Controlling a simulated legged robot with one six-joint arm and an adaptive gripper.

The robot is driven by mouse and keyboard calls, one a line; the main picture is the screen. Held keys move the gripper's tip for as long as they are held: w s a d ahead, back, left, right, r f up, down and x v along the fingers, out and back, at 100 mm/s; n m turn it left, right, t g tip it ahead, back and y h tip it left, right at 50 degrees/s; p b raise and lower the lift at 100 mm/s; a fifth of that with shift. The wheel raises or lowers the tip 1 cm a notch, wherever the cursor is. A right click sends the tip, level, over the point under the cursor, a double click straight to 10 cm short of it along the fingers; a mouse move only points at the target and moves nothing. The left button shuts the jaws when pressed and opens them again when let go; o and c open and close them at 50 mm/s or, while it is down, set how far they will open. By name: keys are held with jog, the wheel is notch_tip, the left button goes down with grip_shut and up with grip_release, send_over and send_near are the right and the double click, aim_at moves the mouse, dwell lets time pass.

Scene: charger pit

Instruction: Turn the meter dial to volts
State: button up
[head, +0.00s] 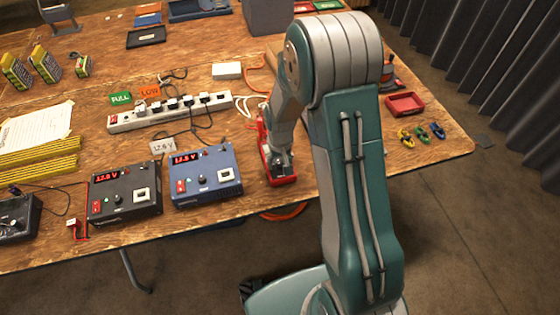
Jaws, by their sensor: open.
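A red-edged device (284,181), which looks like the meter, lies near the front edge of the table, right of the blue charger. My arm covers much of it, and its dial cannot be made out. My gripper (281,160) points down right over this red device, with its small dark fingers open. Whether the fingers touch the dial cannot be told from this view.
A blue charger (205,178) and a black charger (125,194) with red displays stand to the left. Behind them is a white power strip (170,111) with plugs and cords. A red tray (404,104) and small coloured clips (421,133) lie at the right.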

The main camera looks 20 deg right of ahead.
grip_shut()
jog(key=shift+m, duration=0.3)
jog(key=m, duration=0.5)
jog(key=shift+s, duration=0.1)
jog(key=m, duration=0.6)
dwell(0.5)
